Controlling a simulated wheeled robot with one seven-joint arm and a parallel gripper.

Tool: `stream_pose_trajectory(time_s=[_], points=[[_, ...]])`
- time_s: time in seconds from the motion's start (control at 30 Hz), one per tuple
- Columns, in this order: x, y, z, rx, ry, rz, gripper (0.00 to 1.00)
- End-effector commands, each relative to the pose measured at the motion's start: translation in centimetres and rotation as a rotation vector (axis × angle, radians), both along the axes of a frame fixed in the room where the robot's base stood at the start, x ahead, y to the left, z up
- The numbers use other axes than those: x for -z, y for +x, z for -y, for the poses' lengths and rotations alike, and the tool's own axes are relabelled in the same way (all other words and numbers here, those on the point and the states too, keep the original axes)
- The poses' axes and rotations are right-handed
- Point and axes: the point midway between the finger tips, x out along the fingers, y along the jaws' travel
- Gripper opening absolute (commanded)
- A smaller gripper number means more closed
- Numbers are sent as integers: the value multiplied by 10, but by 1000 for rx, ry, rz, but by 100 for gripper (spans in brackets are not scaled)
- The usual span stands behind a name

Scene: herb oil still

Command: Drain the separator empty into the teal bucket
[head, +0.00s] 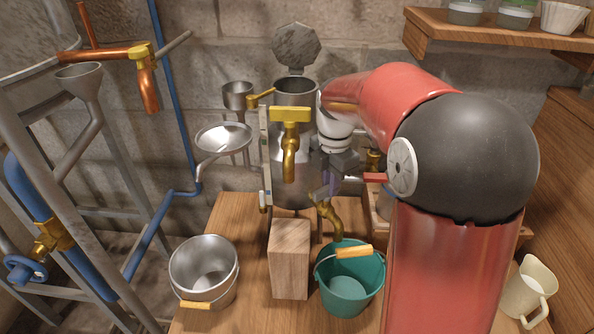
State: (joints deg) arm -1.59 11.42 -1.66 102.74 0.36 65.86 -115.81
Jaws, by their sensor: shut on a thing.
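The separator (292,180) is a grey metal vessel with a sight strip on its left side and an open top. A brass tap (290,140) with a yellow handle is on its front. A lower brass spout (331,217) points down over the teal bucket (352,295). The bucket is upright with pale contents or a pale bottom; I cannot tell which. No stream shows. My gripper (332,178) is shut beside the separator's lower right, above the spout. What it holds is mostly hidden, seemingly the spout's valve handle. A red lever (375,177) shows just right of it.
A steel bucket (204,271) and a wooden block (290,258) stand left of the teal bucket. A funnel dish (223,138) is left of the separator. Blue pipes (150,240) and a metal frame fill the left. A white jug (527,290) is right of my arm.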

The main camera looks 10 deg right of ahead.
Motion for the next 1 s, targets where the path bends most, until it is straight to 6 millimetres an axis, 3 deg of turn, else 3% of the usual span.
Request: stream_pose_trajectory(time_s=[0.3,0.6,0.87,1.0], points=[[-1,0,0,-10,0,0,0],[-1,2,-2,-305,0,-1,0],[1,1,-3,-330,-1,-5,0],[0,1,-5,-456,1,-9,0]])
